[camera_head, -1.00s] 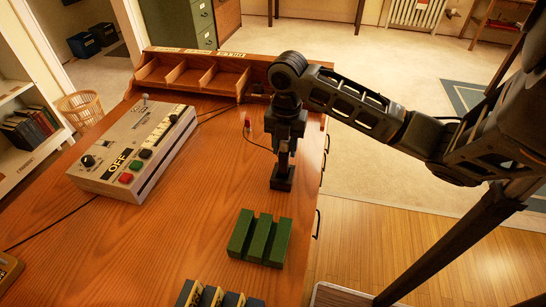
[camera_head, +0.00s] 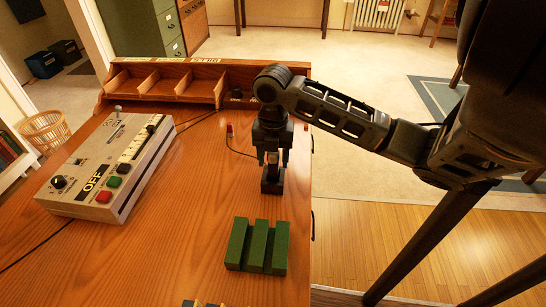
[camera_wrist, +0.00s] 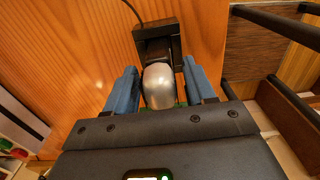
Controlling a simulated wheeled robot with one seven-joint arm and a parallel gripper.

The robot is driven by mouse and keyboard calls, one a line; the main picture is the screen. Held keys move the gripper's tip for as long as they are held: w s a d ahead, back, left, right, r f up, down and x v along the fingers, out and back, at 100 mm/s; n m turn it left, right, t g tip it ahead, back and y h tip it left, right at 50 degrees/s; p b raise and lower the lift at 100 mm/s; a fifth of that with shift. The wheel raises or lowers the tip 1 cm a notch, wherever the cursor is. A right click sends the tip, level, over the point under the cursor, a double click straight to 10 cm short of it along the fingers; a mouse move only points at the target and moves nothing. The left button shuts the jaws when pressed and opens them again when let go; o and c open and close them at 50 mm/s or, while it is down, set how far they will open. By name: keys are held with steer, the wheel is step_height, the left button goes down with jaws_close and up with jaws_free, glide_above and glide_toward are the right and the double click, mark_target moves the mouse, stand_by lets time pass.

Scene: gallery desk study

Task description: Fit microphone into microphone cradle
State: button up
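The microphone has a rounded silver head (camera_wrist: 163,86) in the wrist view. In the head view it shows as a small pale part (camera_head: 272,157) between my fingers. It stands upright at the black cradle (camera_head: 272,182), which sits on the desk and also shows in the wrist view (camera_wrist: 150,38). My gripper (camera_head: 272,160) points down over the cradle. Its blue fingers (camera_wrist: 163,82) are spread on both sides of the silver head, with narrow gaps visible. The microphone's lower end is hidden, so how deep it sits cannot be seen.
A green grooved block (camera_head: 256,246) lies in front of the cradle. A grey control box (camera_head: 108,165) stands at left, and a wooden divided tray (camera_head: 180,88) at the back. A thin cable with a red end (camera_head: 229,130) runs near the cradle. The desk's right edge is close.

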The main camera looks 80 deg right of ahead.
steer(key=shift+o, duration=0.5)
